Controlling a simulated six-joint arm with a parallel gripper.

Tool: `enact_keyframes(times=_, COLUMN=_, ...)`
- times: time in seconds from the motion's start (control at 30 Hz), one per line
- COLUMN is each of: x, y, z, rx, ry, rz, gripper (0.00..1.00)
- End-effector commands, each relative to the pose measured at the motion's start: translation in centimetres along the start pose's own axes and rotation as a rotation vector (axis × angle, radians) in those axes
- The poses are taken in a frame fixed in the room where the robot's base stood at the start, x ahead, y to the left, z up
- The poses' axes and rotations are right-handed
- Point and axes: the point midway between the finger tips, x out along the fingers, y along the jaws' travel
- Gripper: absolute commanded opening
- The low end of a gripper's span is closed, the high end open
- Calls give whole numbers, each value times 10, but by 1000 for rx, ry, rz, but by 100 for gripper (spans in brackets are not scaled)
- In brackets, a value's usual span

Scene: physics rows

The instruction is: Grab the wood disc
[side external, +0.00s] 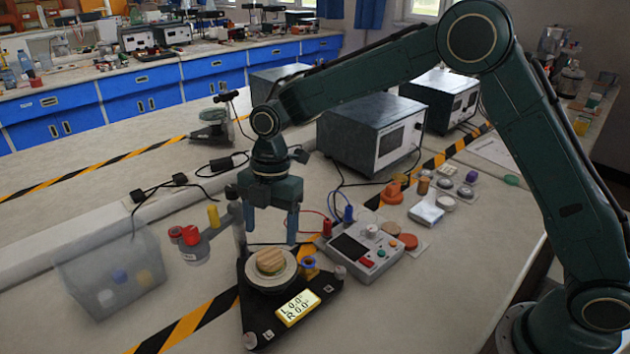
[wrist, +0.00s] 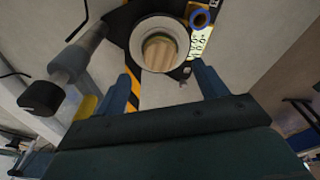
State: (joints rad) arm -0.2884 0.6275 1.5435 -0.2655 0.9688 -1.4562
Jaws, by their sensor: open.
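The wood disc (side external: 270,261) is light brown with a striped grain. It lies on a round white plate (side external: 288,276) on top of a black three-cornered stand (side external: 257,315). The disc also shows in the wrist view (wrist: 159,52), inside the pale ring, ahead of the fingers. My gripper (side external: 268,232) is open and empty, pointing down above the disc and clear of it. Its two blue fingers also show in the wrist view (wrist: 162,85), spread to either side below the ring.
The stand has a yellow display (side external: 298,308) and a small blue-rimmed part (side external: 309,265). A grey meter box (side external: 366,252) stands close on the right. Bench front is clear.

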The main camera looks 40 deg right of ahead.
Motion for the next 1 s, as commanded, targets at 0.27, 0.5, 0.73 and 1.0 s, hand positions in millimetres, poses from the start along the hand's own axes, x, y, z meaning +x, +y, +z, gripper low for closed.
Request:
enact_keyframes(times=0.27, x=25, y=-1, z=-1, rx=0, ry=1, rz=-5, gripper=72)
enact_keyframes(times=0.5, x=48, y=-1, z=0, rx=-1, ry=-1, rz=-4, gripper=72)
enact_keyframes(times=0.73, x=51, y=0, z=0, rx=-1, ry=-1, rz=-1, gripper=72)
enact_keyframes(times=1.0, x=51, y=0, z=0, rx=-1, ry=-1, rz=-1, gripper=72)
